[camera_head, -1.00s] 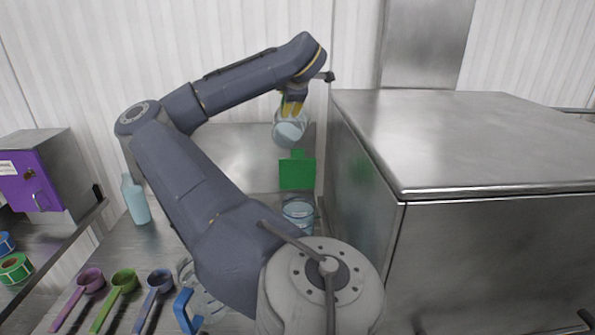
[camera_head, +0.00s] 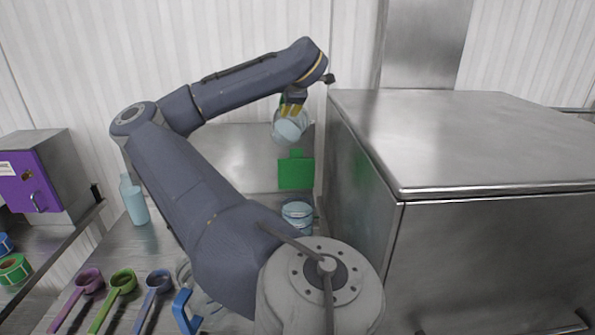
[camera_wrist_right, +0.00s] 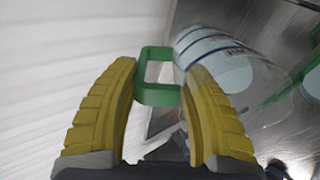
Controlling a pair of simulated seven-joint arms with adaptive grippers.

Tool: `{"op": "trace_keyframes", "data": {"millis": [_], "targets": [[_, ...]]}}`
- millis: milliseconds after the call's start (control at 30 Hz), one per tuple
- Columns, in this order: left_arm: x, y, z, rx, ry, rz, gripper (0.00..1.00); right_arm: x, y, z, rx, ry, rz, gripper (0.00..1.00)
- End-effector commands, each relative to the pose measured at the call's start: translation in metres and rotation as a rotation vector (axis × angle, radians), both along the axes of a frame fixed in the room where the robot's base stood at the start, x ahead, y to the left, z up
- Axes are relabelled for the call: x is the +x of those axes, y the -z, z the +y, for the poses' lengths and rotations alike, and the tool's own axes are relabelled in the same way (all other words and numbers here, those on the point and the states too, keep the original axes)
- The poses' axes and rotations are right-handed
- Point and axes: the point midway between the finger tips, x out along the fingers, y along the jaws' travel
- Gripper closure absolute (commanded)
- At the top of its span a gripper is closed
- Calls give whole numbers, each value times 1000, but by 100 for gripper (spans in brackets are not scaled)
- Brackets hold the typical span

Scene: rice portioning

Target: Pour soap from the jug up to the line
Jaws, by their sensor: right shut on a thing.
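A clear jug (camera_head: 290,126) with a green handle (camera_wrist_right: 158,95) holds pale blue soap and is tilted in the air. My right gripper (camera_head: 293,108) has its yellow fingers shut around the handle; the wrist view shows the jug (camera_wrist_right: 225,60) with dark markings on its side. Below it, in the head view, a clear container (camera_head: 298,216) with pale blue contents stands on the counter. My forearm and base partly surround the view of it. I cannot make out a line on it or a pouring stream. My left gripper is not in view.
A green board-like item (camera_head: 296,172) stands behind the container. A large steel box (camera_head: 480,240) closes off the right. At left are a pale blue bottle (camera_head: 138,205), purple, green and blue scoops (camera_head: 122,282), and a blue-handled clear vessel (camera_head: 184,310) partly hidden by my arm.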

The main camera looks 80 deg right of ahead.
Motion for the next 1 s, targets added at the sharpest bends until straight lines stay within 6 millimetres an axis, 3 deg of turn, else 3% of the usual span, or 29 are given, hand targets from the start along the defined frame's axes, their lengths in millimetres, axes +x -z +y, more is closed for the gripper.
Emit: {"op": "trace_keyframes", "data": {"millis": [1000], "targets": [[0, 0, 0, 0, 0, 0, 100, 5, -1, 7, -60, -7, -24, 100]]}}
